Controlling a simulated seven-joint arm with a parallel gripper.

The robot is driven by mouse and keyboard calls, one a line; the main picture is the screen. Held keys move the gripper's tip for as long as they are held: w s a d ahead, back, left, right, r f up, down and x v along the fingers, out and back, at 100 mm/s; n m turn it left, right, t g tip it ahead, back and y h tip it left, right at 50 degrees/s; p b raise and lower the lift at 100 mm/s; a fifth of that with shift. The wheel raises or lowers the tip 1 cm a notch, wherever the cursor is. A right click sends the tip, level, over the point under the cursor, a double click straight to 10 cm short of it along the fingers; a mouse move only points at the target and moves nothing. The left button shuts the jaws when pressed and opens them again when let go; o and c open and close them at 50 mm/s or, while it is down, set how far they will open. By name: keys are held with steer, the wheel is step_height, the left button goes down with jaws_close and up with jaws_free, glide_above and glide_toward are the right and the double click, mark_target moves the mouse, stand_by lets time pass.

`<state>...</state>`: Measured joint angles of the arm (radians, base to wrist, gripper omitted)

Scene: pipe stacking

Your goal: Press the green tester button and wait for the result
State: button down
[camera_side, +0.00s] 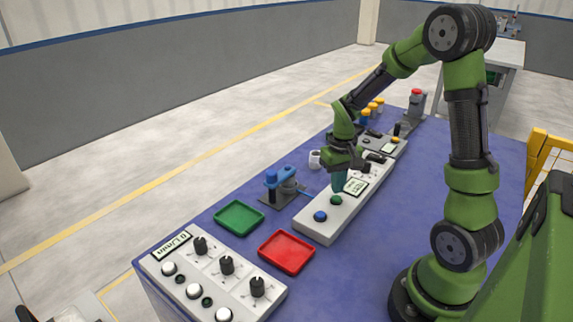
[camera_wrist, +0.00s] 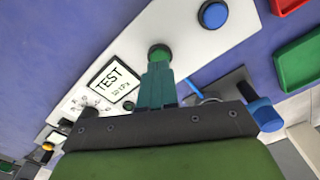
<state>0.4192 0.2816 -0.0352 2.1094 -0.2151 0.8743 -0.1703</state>
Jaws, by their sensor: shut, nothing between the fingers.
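The green tester button (camera_side: 336,200) sits on a long light-grey panel (camera_side: 313,228), beside a blue button (camera_side: 320,216). A small display (camera_side: 355,186) is on the same panel; in the wrist view the display (camera_wrist: 115,82) reads "TEST" with smaller text below. My gripper (camera_side: 338,188) is shut and empty, pointing down with its teal fingertips right at the green button. In the wrist view the fingertips (camera_wrist: 158,68) overlap the near edge of the green button (camera_wrist: 159,51). I cannot tell whether they touch it or whether it is pressed down.
A blue clamp fixture (camera_side: 281,185) and a white pipe piece (camera_side: 314,159) stand left of the panel. A green tray (camera_side: 239,218) and a red tray (camera_side: 287,252) lie nearer, before a knob panel (camera_side: 213,281). A red-topped device (camera_side: 416,103) stands at the back.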

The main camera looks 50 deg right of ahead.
mark_target(336, 197)
steer(key=shift+r, duration=2.3)
steer(key=s+a+r+n+t+y, duration=0.1)
steer(key=s+a+r+t, duration=0.2)
steer(key=a+r, duration=0.3)
steer(key=s+a+r+n+t+y, duration=0.1)
steer(key=s+a+r+t, duration=0.3)
steer(key=a+r, duration=0.3)
steer(key=a, duration=0.5)
steer(key=shift+s+a, duration=0.15)
steer(key=shift+s, duration=0.1)
